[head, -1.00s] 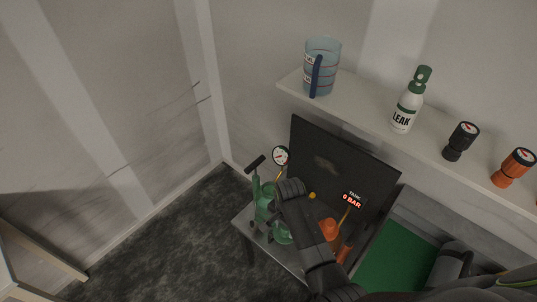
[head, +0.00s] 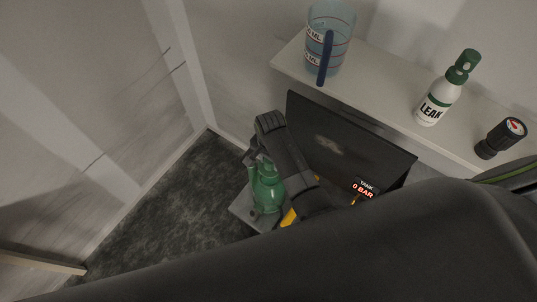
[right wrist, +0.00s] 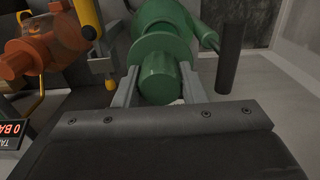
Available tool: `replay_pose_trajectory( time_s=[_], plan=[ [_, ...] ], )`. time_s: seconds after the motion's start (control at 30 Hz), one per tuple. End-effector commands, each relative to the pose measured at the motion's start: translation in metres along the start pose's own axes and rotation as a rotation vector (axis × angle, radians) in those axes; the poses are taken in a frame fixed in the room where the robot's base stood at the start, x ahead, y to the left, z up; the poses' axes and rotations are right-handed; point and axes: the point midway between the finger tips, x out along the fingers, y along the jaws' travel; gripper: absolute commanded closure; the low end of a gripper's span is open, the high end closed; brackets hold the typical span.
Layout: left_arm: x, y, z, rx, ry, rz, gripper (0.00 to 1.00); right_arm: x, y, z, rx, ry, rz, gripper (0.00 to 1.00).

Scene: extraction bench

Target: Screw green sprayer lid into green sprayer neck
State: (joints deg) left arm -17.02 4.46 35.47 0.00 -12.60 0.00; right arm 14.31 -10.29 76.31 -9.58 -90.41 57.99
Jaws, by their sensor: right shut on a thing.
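The green sprayer (head: 266,190) stands on a small grey table below my right arm in the head view. My right gripper (head: 252,160) is at its upper part. In the right wrist view my right gripper (right wrist: 158,92) is shut on a round green part, which looks like the green sprayer lid (right wrist: 157,78). A wide green flange and a larger green body (right wrist: 165,18) lie directly beyond it. I cannot tell whether the threads are engaged. A black bar (right wrist: 230,60) on a green rod is beside the fingers. My left gripper is not in view.
An orange sprayer (right wrist: 45,48) and a yellow handle (right wrist: 84,14) are close beside the fingers. A dark panel (head: 345,140) stands behind the table. A shelf (head: 385,92) holds a measuring jug (head: 335,55), a LEAK bottle (head: 436,102) and a black gauge (head: 497,140).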

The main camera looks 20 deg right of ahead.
Motion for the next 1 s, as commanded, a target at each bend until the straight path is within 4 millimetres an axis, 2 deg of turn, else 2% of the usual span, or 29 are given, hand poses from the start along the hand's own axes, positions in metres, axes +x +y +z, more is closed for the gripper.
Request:
replay_pose_trajectory(
  time_s=[0.03,0.1,0.2,0.27,0.43,0.53,0.67,0.8,1.0],
  plan=[
    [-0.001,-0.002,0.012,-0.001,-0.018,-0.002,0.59,0.000,0.000,0.000,0.000,0.001,-0.001,0.94],
    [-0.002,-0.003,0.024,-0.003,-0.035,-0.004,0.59,-0.001,-0.001,0.000,0.000,0.001,-0.001,0.94],
    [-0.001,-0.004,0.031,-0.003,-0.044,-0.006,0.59,0.001,-0.001,0.000,0.000,0.001,-0.001,0.94],
    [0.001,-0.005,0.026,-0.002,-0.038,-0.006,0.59,0.003,-0.001,0.000,0.000,0.001,-0.001,0.94],
    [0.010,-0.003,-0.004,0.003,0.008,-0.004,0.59,0.013,-0.001,0.000,0.000,0.001,-0.001,0.94],
    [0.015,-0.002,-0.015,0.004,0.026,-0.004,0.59,0.022,-0.001,0.000,0.000,0.001,-0.001,0.94],
    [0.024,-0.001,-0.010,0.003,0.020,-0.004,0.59,0.035,-0.001,0.000,-0.001,0.001,0.000,0.94],
    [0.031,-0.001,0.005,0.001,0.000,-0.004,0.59,0.048,-0.001,0.000,-0.001,0.001,-0.001,0.94],
    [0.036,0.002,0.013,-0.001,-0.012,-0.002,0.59,0.057,-0.001,0.000,-0.001,0.001,-0.001,0.94]
  ],
)
